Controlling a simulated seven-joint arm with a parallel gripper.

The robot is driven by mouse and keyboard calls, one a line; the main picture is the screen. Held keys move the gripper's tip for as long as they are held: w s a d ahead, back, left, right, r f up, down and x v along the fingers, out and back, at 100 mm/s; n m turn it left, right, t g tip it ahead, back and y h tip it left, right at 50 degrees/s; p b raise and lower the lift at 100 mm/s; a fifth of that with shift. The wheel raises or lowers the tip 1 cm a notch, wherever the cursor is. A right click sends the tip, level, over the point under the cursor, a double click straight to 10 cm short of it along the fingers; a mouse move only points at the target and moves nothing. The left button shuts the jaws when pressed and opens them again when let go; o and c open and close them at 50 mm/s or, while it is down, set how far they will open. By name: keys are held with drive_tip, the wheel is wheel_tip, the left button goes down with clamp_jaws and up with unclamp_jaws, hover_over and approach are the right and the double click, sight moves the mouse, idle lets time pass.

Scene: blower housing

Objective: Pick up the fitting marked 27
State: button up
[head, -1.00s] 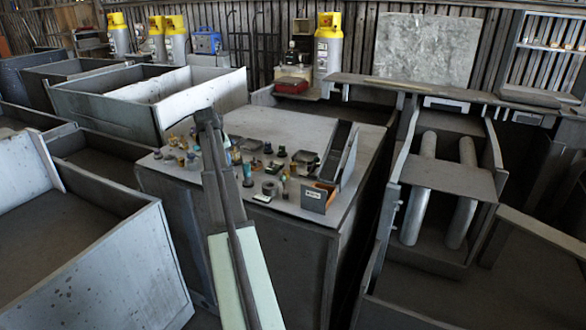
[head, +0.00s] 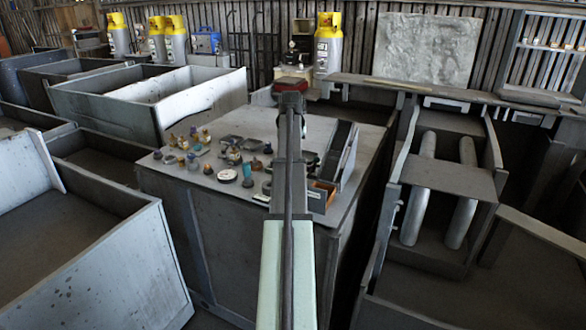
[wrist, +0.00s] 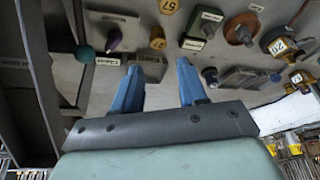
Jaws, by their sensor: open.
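In the wrist view my gripper (wrist: 159,64) is open, its two blue fingers apart with nothing held. A small grey labelled block (wrist: 148,60) shows near and between the fingertips. The tags are tilted and small, so I cannot tell which fitting is marked 27. In the head view my arm hides the gripper and part of the fittings.
The grey bench top (head: 330,113) carries fittings mostly on its left side. Large grey crates (head: 150,95) stand left.

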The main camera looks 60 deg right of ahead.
drive_tip(key=shift+x, duration=5.6)
drive_tip(key=shift+s+d, duration=0.1)
drive_tip(key=shift+c, duration=0.4)
clamp_jaws()
